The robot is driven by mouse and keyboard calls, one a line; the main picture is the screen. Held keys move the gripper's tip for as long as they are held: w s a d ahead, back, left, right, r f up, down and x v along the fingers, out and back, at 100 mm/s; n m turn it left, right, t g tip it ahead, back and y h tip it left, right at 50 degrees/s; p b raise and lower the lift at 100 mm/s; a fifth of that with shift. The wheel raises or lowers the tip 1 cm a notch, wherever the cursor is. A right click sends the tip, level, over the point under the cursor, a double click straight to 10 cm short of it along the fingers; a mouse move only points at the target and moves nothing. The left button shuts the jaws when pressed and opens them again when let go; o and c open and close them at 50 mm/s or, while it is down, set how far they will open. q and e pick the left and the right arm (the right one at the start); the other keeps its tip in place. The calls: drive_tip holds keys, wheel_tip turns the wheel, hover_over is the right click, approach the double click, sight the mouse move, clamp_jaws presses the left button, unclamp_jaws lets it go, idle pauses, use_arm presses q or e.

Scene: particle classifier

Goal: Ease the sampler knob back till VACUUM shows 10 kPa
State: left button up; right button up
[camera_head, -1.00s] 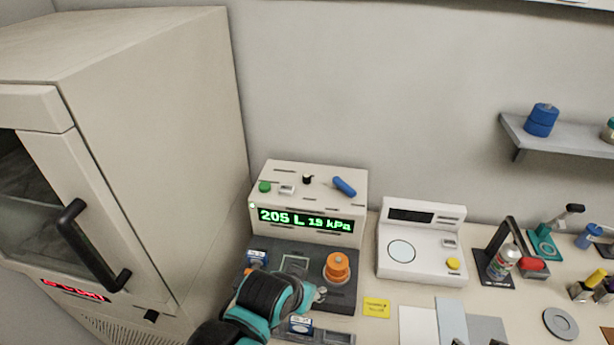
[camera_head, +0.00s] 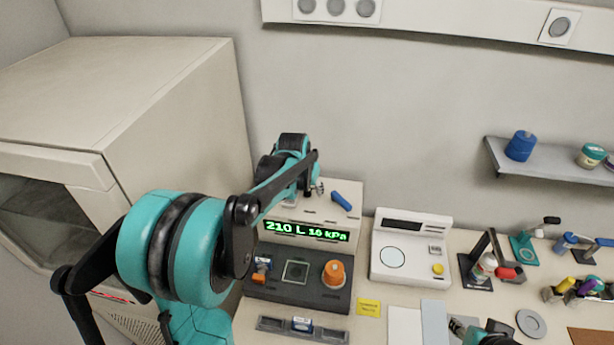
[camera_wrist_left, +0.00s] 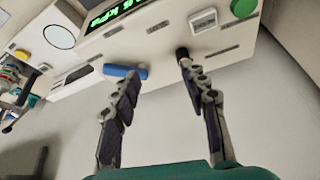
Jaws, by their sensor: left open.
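The sampler (camera_head: 306,214) is a pale box with a green display (camera_head: 306,232) reading 210 L and about 10 or 16 kPa; the last digit is blurred. Its small black knob (camera_wrist_left: 183,54) shows on the top in the left wrist view; my arm hides it in the head view. My left gripper (camera_head: 318,188) is open over the sampler's top, and it also shows in the left wrist view (camera_wrist_left: 158,70). One fingertip is at the knob, touching or nearly so. The other is by the blue handle (camera_wrist_left: 125,71). My right gripper (camera_head: 462,328) is only partly visible at the bottom edge.
A dark base with an orange knob (camera_head: 333,273) lies before the sampler. A white instrument (camera_head: 411,250) stands to its right, with a yellow note (camera_head: 368,307) in front. A large cabinet (camera_head: 150,110) fills the left. Stands and bottles crowd the right.

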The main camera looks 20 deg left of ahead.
use_arm(q)
drive_tip(key=p, duration=0.2)
approach(307, 190)
drive_tip(key=x, duration=0.9)
drive_tip(key=shift+r, duration=0.1)
clamp_jaws()
use_arm(e)
wheel_tip(307, 190, up, 3)
drive_tip(key=shift+r, duration=0.15)
